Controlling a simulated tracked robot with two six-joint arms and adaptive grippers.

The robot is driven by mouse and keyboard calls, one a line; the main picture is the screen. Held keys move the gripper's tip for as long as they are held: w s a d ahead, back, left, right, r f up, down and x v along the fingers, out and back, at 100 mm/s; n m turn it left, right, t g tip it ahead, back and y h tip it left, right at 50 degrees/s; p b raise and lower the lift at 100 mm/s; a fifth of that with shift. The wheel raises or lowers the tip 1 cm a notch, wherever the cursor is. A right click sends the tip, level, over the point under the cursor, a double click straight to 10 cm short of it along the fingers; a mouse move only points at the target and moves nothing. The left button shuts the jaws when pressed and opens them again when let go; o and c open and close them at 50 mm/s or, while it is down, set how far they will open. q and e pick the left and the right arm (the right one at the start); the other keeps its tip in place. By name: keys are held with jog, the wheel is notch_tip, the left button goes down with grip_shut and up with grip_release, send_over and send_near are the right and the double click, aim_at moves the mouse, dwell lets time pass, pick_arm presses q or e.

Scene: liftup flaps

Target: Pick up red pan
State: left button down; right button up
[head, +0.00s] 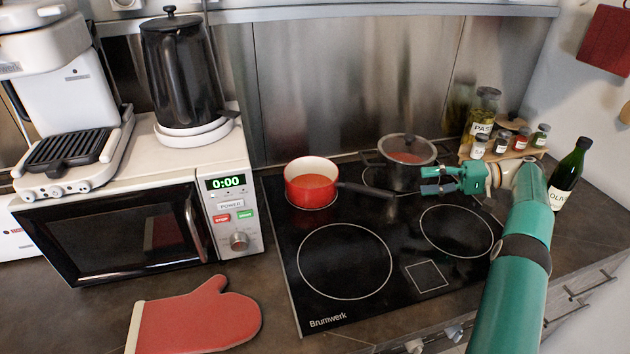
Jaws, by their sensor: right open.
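The red pan (311,187) has a white inside and a dark handle (366,189) that points right. It sits upright on the back left burner of the black cooktop (312,258). My right gripper (426,181) is green and open. It is above the cooktop, in front of the lidded pot, to the right of the pan's handle end. The gripper is apart from the handle and appears empty. My right arm comes in from the lower right. My left gripper is not in view.
A dark pot with a glass lid (407,150) stands on the back right burner. A microwave (140,225) is left of the cooktop, with a red oven mitt (198,318) in front. Jars (511,140) and an olive oil bottle (567,173) stand right. The front burners are clear.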

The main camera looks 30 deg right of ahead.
jog(key=b+x, duration=0.1)
jog(key=b, duration=0.1)
jog(key=b+x, duration=0.2)
jog(key=shift+s+f, duration=0.1)
jog(key=shift+f, duration=0.25)
send_near(363, 188)
jog(key=x, duration=0.4)
jog(key=shift+w+d+f, duration=0.2)
jog(key=shift+w+f, duration=0.1)
jog(key=shift+w, duration=0.1)
jog(key=shift+f+x, duration=0.2)
jog(key=shift+x, duration=2.75)
jog(key=shift+d, duration=0.1)
grip_shut()
jog(key=shift+r, duration=0.1)
